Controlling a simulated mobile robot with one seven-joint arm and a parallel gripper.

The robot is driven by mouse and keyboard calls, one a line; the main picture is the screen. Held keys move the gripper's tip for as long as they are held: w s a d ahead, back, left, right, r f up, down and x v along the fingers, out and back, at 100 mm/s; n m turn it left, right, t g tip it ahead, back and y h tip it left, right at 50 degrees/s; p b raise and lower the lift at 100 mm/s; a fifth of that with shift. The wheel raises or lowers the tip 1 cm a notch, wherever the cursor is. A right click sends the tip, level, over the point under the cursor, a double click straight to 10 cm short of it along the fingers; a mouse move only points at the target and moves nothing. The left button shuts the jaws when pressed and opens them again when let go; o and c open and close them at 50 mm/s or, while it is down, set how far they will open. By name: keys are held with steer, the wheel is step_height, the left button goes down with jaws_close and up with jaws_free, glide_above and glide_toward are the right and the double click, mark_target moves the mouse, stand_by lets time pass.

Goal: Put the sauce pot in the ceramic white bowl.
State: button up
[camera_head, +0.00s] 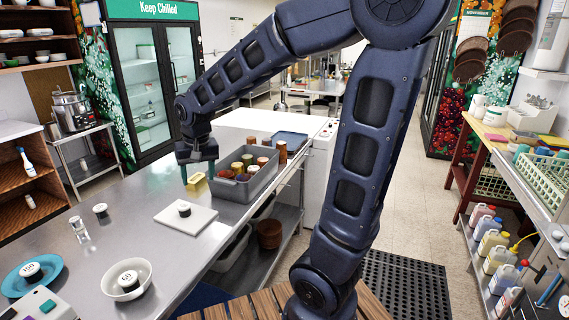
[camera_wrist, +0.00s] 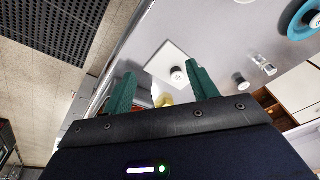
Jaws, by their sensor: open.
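My gripper (camera_head: 198,174) is open over the counter, beside the grey crate; its teal fingers also show in the wrist view (camera_wrist: 162,72). A small yellow piece (camera_head: 196,182) is just below the fingers, and it shows between them in the wrist view (camera_wrist: 164,100). The ceramic white bowl (camera_head: 145,288) is at the near left of the counter and holds a white, black-banded round piece (camera_head: 128,281). A similar small dark-and-white pot (camera_head: 184,209) stands on a white board (camera_head: 203,222). I cannot tell which piece is the sauce pot.
The grey crate (camera_head: 233,190) holds several coloured pots. A small pot (camera_head: 100,210) and a clear shaker (camera_head: 79,229) stand at the counter's left. Bare counter lies between the board and bowl.

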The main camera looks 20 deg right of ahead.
steer(key=s+d+r+t, duration=0.1)
steer(key=s+d, duration=0.3)
steer(key=d, duration=0.3)
steer(key=s+d+r, duration=0.2)
steer(key=s+d, duration=0.1)
steer(key=d, duration=0.5)
steer(key=s+d+r+m+t+h, duration=0.1)
steer(key=s+d, duration=0.3)
steer(key=d, duration=0.3)
steer(key=shift+s+d+r+t, duration=0.15)
steer(key=shift+s+r+t, duration=0.15)
steer(key=shift+s+r, duration=0.1)
